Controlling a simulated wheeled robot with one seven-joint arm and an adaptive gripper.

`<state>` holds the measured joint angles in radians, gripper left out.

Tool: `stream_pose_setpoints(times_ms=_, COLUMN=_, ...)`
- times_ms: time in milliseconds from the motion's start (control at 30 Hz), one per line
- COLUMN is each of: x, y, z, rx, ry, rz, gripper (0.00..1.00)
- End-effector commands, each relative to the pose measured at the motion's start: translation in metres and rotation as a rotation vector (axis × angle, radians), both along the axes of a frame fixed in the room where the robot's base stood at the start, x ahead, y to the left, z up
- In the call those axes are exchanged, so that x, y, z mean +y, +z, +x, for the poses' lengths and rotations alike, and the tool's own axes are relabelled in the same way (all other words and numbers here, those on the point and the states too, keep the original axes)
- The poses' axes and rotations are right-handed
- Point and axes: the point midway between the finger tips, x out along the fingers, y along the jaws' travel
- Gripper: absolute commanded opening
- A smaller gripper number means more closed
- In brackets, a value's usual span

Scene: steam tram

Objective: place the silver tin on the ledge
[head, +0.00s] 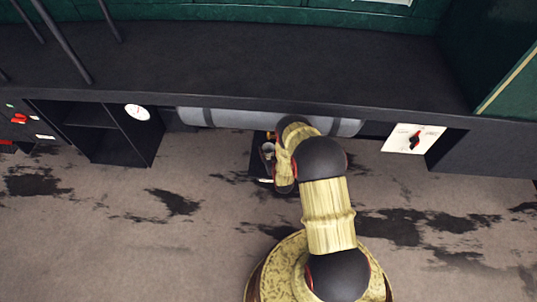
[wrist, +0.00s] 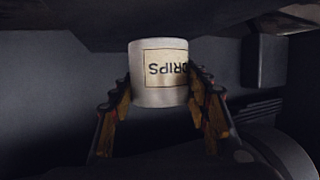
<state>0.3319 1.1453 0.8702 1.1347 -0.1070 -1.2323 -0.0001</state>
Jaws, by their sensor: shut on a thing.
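The silver tin (wrist: 159,72) is a pale, short cylinder with a cream label reading DRIPS, which appears upside down in the wrist view. My gripper (wrist: 160,88) is shut on it, with one finger on each side. The tin is just below a dark overhanging surface in that view; whether they touch cannot be told. In the head view, a long black ledge-like top (head: 250,60) runs along the green wall.
A grey horizontal cylinder (head: 230,118) runs under the front edge of the black top. An open black compartment (head: 90,115) and a white gauge (head: 137,112) are at left. A white panel with a dial (head: 413,138) is at right. Dark rods stand at upper left. The black top's middle is clear.

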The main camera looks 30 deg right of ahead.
Motion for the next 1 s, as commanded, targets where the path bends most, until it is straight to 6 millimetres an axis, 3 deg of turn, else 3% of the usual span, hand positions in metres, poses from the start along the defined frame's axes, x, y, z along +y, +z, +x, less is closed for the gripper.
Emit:
stream_pose_setpoints(times_ms=33, x=0.0006, y=-0.0163, z=-0.0023, rx=0.004, ry=0.0, rz=0.001, gripper=0.2)
stream_pose_setpoints(times_ms=100, x=0.0004, y=-0.0219, z=-0.0017, rx=0.003, ry=0.0, rz=0.001, gripper=0.2)
stream_pose_setpoints(times_ms=500, x=0.0004, y=-0.0235, z=-0.0017, rx=0.003, ry=0.0, rz=0.001, gripper=0.2)
stream_pose_setpoints(times_ms=533, x=0.0004, y=-0.0231, z=-0.0016, rx=0.003, ry=0.0, rz=0.001, gripper=0.48)
stream_pose_setpoints(times_ms=833, x=0.0005, y=-0.0232, z=-0.002, rx=0.003, ry=0.0, rz=0.001, gripper=0.65)
stream_pose_setpoints(times_ms=1000, x=0.0005, y=-0.0232, z=-0.002, rx=0.003, ry=0.0, rz=0.001, gripper=0.65)
